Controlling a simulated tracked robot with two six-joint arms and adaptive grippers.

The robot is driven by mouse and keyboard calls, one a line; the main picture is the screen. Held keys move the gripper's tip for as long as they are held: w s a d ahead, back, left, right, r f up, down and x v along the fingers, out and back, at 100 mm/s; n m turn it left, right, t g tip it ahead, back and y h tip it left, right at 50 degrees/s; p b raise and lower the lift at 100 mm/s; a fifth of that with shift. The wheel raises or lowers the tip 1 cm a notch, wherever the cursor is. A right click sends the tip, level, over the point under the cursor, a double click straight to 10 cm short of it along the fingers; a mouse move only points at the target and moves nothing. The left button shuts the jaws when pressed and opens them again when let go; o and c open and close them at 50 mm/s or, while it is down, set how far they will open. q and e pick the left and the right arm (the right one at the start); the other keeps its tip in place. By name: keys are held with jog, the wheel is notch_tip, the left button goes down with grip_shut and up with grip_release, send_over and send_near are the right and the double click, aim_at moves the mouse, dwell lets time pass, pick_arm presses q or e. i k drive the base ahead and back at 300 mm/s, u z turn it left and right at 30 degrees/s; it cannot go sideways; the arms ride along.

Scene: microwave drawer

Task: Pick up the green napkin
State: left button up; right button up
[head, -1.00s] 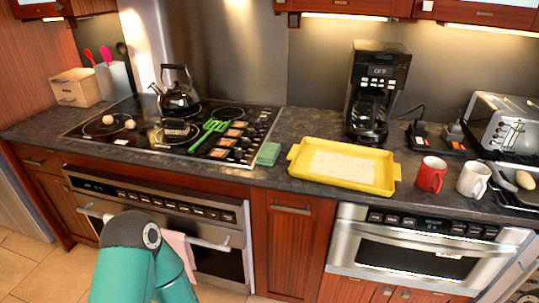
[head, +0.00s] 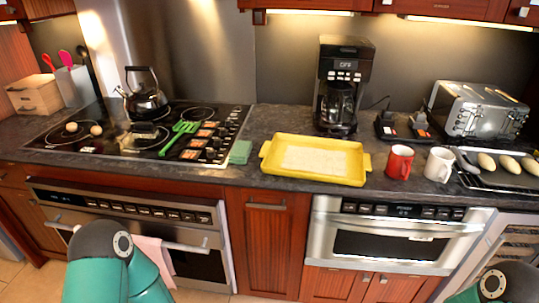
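The green napkin (head: 240,152) is a small folded square. It lies on the dark counter between the right edge of the cooktop and the yellow tray (head: 362,180). Neither gripper shows in the head view. A teal part of my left arm is at the bottom left, in front of the oven, and a part of my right arm is at the bottom right corner. Nothing covers the napkin.
The cooktop (head: 75,151) holds a black kettle (head: 145,97) and a green spatula (head: 180,135). A coffee maker (head: 342,82), red mug (head: 399,162), white mug (head: 438,164) and toaster (head: 476,108) stand to the right. A pink towel (head: 155,258) hangs on the oven handle.

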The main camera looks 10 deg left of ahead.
aim_at(241, 150)
jog(key=u, duration=0.85)
jog(key=i, duration=0.15)
jog(key=z, duration=2.75)
jog(key=k, duration=0.8)
jog(key=u, duration=2.5)
jog(key=k, duration=0.1)
jog(key=z, duration=1.2)
jog(key=i, duration=1)
